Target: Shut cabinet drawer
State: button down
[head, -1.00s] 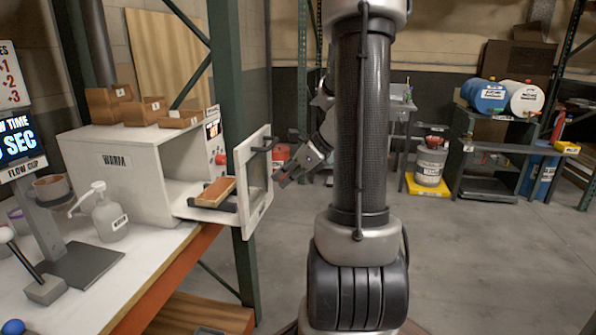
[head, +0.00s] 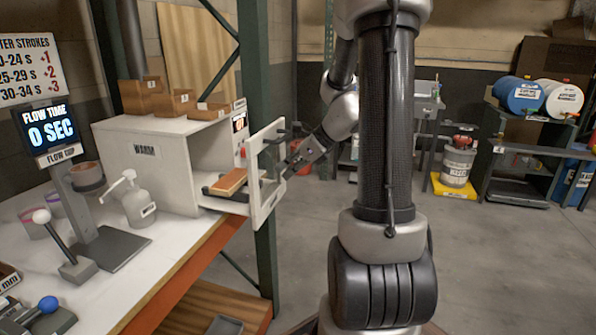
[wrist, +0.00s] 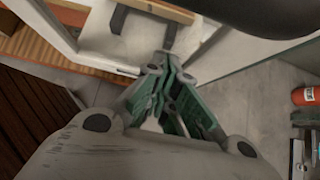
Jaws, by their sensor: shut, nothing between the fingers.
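The white cabinet (head: 152,169), labelled WARM, stands on the workbench at left in the head view. Its drawer is pulled out to the right, with a white frame-like front (head: 266,205) and a dark handle near its top. My gripper (head: 288,165) is shut and empty, close to the outer right side of the drawer front. In the wrist view, my gripper (wrist: 158,70) points toward the white drawer (wrist: 125,57). Whether the fingertips touch the front is unclear.
A green rack post (head: 263,240) stands beside the drawer. A grey dispenser bottle (head: 137,205) and a flow cup stand (head: 85,215) are on the bench left. Small brown bins (head: 172,104) sit on the cabinet. The floor at right is open, with drums (head: 458,163) farther back.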

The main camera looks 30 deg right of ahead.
aim_at(236, 173)
jog(key=w+a, duration=0.3)
jog(key=w, duration=0.1)
jog(key=w+a, duration=0.3)
jog(key=w, duration=0.1)
jog(key=w+a, duration=0.4)
jog(key=w, duration=0.1)
jog(key=shift+a, duration=0.1)
jog(key=shift+w+a, duration=0.15)
jog(key=shift+w, duration=0.15)
jog(key=shift+r, duration=0.15)
